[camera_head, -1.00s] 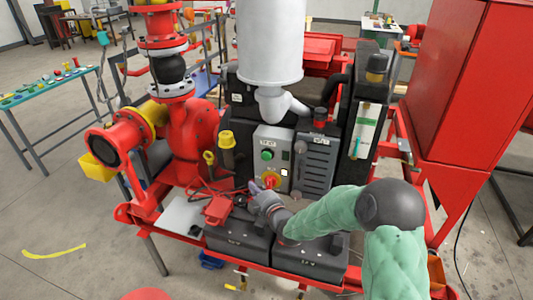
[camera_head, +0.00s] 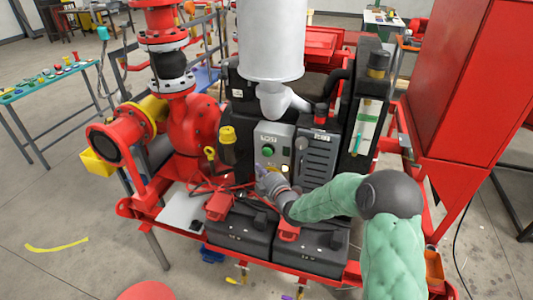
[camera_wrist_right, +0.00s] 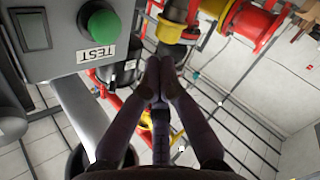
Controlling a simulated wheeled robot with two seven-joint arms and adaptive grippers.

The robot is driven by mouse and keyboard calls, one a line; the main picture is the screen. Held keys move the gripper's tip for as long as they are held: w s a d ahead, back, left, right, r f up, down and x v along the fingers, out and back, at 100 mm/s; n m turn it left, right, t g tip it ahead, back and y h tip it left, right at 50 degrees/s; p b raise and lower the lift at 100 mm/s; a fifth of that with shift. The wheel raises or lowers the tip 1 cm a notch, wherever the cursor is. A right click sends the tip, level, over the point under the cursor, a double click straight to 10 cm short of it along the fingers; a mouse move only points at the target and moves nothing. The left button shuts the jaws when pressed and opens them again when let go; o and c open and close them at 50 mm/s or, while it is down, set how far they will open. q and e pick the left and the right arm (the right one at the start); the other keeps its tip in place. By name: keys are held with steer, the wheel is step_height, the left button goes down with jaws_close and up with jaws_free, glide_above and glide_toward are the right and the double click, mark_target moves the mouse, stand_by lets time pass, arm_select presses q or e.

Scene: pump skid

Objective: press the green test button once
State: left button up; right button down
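The green test button (camera_head: 268,152) is a round knob on a grey control box (camera_head: 286,140) on the pump skid. In the right wrist view the green button (camera_wrist_right: 102,25) stands out from the box at upper left, beside an upside-down TEST label (camera_wrist_right: 96,53). My right gripper (camera_head: 262,172) is just below the button in the head view, in front of the lower part of the box, hiding what is there. In the right wrist view my right gripper (camera_wrist_right: 156,75) has its fingertips together with nothing between them, apart from the button. My left gripper is not in view.
Two black batteries (camera_head: 239,232) with red clamps and cables sit below the box. A white cylinder (camera_head: 270,40) hangs above it. Red pump piping (camera_head: 195,125) stands to the left, a large red cabinet (camera_head: 465,85) to the right. A small screen (camera_wrist_right: 31,30) is beside the button.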

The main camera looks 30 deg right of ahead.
mark_target(267, 151)
steer(key=w+d+b, duration=0.1)
steer(key=w+d, duration=0.2)
steer(key=d, duration=0.1)
steer(key=shift+w, duration=0.2)
steer(key=shift+d, duration=0.1)
stand_by(1.4)
steer(key=shift+w+d+b, duration=0.25)
steer(key=shift+w+b, duration=0.05)
steer(key=shift+b, duration=0.15)
